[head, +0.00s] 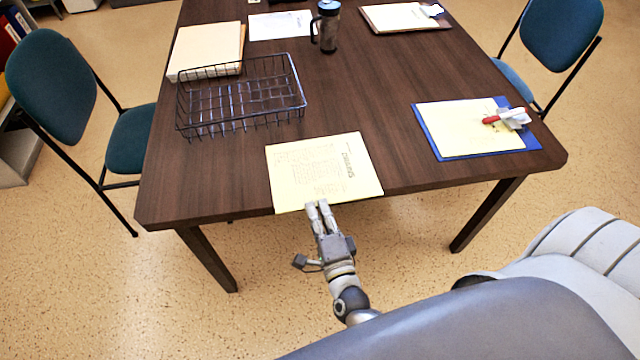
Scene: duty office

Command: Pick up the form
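The form that shows best is a pale yellow printed sheet (322,168) lying flat at the front edge of the dark wooden table (250,165). Its near edge reaches the table's front edge and seems to stick out slightly past it. My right gripper (318,204) is at the middle of that near edge, with its fingertips overlapping the paper in the picture. The two fingers look close together, but I cannot tell whether the sheet is between them. My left gripper is not in view.
A black wire tray (290,98) stands behind the form at left. A blue clipboard (428,135) with yellow paper and a red-and-white item lies at right. Teal chairs (50,80) flank the table.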

